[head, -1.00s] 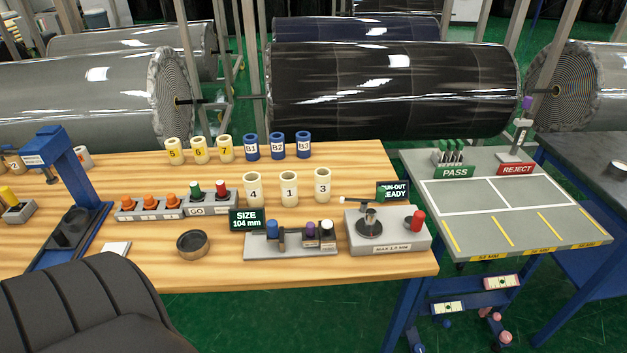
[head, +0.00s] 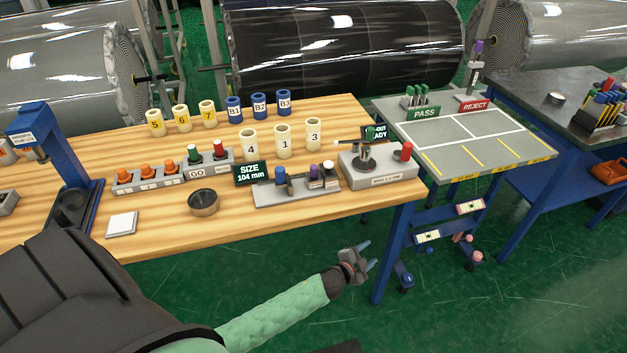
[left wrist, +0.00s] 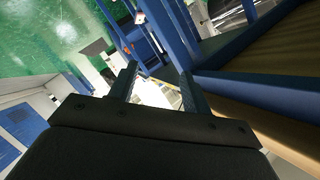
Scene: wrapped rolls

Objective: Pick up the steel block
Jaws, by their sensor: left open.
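No object here is clearly marked as the steel block. A flat pale square block (head: 122,223) lies near the table's front left edge, and I cannot tell whether it is steel. My left gripper (head: 367,256) is open and empty, at the end of a green-sleeved arm. It is in front of the wooden table's front edge, over the green floor, apart from everything on the table. In the left wrist view its two fingers (left wrist: 160,82) stand apart with nothing between them. My right gripper is not in view.
The wooden table (head: 330,203) holds a gauge fixture (head: 300,185), a grey run-out device (head: 378,165), a dark round cup (head: 203,203), numbered sleeves and a blue press (head: 65,160). A grey PASS/REJECT table (head: 470,150) stands right.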

